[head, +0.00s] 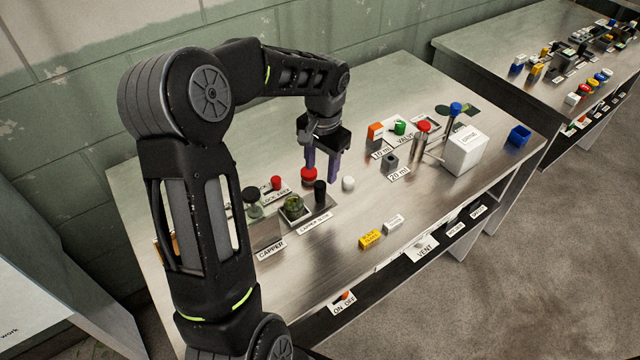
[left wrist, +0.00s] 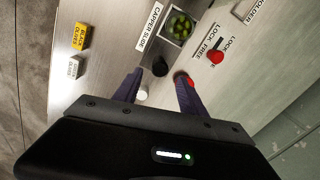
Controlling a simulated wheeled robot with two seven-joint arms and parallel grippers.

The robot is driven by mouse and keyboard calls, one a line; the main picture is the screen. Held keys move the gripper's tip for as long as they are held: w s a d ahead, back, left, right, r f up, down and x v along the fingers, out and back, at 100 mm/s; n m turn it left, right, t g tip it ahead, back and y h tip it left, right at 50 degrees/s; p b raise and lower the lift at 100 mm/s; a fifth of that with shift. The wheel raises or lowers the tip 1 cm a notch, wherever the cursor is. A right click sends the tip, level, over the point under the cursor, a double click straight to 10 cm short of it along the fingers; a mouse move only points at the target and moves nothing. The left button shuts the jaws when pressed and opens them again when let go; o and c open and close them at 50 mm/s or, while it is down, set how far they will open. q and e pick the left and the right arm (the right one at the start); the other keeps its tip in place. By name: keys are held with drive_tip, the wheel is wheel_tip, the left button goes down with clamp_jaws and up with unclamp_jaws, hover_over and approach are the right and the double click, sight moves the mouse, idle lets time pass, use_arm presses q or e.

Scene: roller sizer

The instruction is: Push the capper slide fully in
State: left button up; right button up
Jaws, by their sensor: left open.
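The capper slide label (head: 314,223) lies on the steel table beside a square holder with green contents (head: 294,207). A black upright knob (head: 320,191) stands just right of this holder. The label (left wrist: 150,28), the holder (left wrist: 179,27) and the black knob (left wrist: 160,67) also show in the left wrist view. My left gripper (head: 321,172) points down, open and empty, behind the knob in the head view. In the left wrist view the knob appears between and just beyond the fingertips (left wrist: 158,84). Whether a finger touches it I cannot tell. My right gripper is not in view.
A red knob (head: 309,174) and a white knob (head: 348,183) stand close to my left fingers. A lock lever with a red end (head: 276,183) is near the holder. Yellow (head: 370,239) and white (head: 393,224) blocks lie toward the front edge. Bare table lies between.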

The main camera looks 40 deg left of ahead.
sight(320, 184)
use_arm(q)
wheel_tip(320, 184, down, 7)
drive_tip(key=shift+a+f+p, duration=0.15)
drive_tip(key=shift+f+p, duration=0.05)
drive_tip(key=shift+p, duration=0.3)
drive_tip(key=shift+c, duration=0.4)
clamp_jaws()
idle(0.9)
